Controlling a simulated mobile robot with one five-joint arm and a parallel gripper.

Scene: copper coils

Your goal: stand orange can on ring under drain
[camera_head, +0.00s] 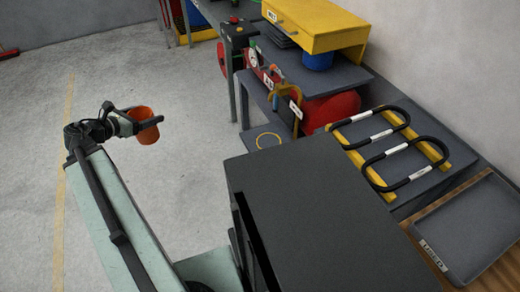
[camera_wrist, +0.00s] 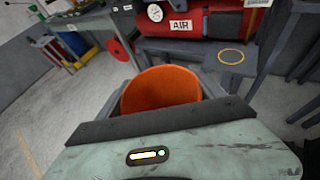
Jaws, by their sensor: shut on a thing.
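The orange can (camera_head: 145,126) is held by my gripper (camera_head: 130,120) above the open floor at the left in the head view. In the wrist view the can (camera_wrist: 162,88) sits between the jaws, its open mouth showing. The yellow ring (camera_head: 268,140) lies on a small grey stand right of the can, apart from it; it also shows in the wrist view (camera_wrist: 231,57). A red air tank (camera_head: 330,112) stands behind the ring; in the wrist view the tank (camera_wrist: 215,20) bears an AIR label and a gauge. I cannot make out the drain itself.
A large dark cabinet top (camera_head: 310,215) fills the middle foreground, close to the ring's stand. A yellow shelf (camera_head: 315,25) is at the back. Black hoops (camera_head: 405,150) on yellow bars and a grey tray (camera_head: 465,230) lie right. The floor between can and stand is clear.

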